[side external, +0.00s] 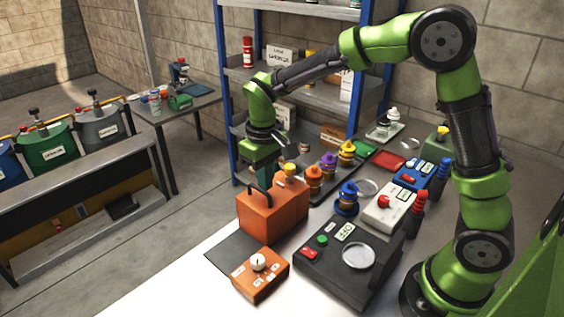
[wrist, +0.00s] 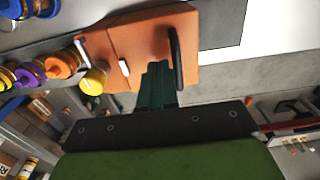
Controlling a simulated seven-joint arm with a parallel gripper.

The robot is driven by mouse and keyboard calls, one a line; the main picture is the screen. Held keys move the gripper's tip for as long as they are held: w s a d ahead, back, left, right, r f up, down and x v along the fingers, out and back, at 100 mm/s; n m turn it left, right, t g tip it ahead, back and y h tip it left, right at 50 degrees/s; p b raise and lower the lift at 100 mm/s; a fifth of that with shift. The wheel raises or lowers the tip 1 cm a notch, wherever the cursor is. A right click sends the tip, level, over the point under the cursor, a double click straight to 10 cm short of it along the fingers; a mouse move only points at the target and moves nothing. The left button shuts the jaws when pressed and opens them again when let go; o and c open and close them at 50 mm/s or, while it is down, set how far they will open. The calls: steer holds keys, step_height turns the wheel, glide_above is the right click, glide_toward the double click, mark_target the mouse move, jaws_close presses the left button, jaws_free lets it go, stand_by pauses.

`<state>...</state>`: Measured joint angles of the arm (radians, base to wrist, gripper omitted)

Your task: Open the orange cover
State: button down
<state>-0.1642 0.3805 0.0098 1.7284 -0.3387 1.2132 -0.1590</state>
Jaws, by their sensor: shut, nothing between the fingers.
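The orange cover (side external: 258,222) is a boxy orange case with a black arched handle (side external: 259,197) on top. It appears closed. In the wrist view the orange surface (wrist: 140,38) fills the upper middle, with the handle (wrist: 177,58) seen on edge. My gripper (side external: 264,177) is above and behind the case in the side view. In the wrist view its dark green fingers (wrist: 157,80) are together and empty, just left of the handle. I cannot tell whether they touch the case.
A smaller orange box with a white knob (side external: 258,262) sits in front. A black panel (side external: 340,268) lies to the right. The white tabletop (side external: 190,285) is clear at front left.

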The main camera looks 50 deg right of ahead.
steer(key=shift+f, duration=0.7)
steer(key=a, duration=1)
steer(key=shift+a, duration=0.35)
stand_by(0.7)
steer(key=shift+d, duration=0.1)
steer(key=shift+d+r, duration=0.1)
steer(key=shift+d, duration=0.15)
step_height(320, 180, up, 8)
stand_by(0.8)
steer(key=shift+w, duration=0.1)
steer(key=s+d+r+m+t+y, duration=0.1)
steer(key=s+d+r+m+t, duration=0.1)
steer(key=s+d, duration=0.5)
steer(key=s+d+r+m+t+y, duration=0.1)
steer(key=s+d+t, duration=0.4)
steer(key=s, duration=0.6)
steer(key=shift+d+r+m, duration=0.5)
steer(key=shift+d+r, duration=0.4)
steer(key=shift+d, duration=0.1)
